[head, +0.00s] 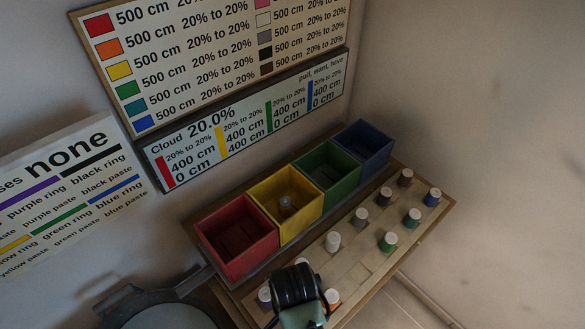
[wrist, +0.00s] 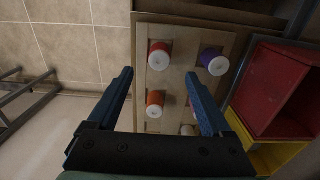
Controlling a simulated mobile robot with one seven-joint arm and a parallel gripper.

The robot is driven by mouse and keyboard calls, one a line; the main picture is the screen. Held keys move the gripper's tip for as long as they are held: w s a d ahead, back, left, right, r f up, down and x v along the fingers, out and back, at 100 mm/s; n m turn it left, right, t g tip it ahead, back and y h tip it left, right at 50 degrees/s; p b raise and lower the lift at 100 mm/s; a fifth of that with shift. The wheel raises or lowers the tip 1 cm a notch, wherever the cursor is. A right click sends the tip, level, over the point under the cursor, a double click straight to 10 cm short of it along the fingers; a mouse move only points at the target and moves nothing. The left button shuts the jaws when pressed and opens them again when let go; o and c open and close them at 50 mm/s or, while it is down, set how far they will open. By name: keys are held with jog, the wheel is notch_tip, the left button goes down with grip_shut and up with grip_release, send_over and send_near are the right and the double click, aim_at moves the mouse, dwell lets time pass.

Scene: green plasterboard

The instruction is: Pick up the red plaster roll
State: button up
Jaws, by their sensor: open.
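The red plaster roll (wrist: 159,48) shows in the wrist view, standing on the wooden board with its white end towards the camera. It lies just past my fingertips, roughly in line with the gap between them. My gripper (wrist: 159,74) is open, with nothing between its fingertips. An orange roll (wrist: 154,104) is between the fingers lower in the picture, and a purple roll (wrist: 211,58) is to the right of the red one. In the head view my gripper (head: 298,288) is over the board's near end; the red roll cannot be seen there, probably hidden behind it.
The wooden board (head: 357,264) holds several other rolls, including a white roll (head: 333,243) and a green roll (head: 388,243). Red (head: 237,267), yellow (head: 314,205), green (head: 345,185) and blue (head: 385,150) bins line its wall side. A grey round object (head: 160,316) stands lower left.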

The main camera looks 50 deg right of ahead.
notch_tip(320, 180, down, 4)
jog(key=shift+f, duration=0.25)
jog(key=shift+s+d+f+p, duration=0.15)
jog(key=shift+f+p, duration=0.2)
jog(key=shift+f, duration=1)
jog(key=shift+w+d+f+p, duration=0.1)
jog(key=shift+f+p, duration=0.25)
jog(key=shift+f, duration=1)
jog(key=shift+s, duration=0.1)
grip_shut()
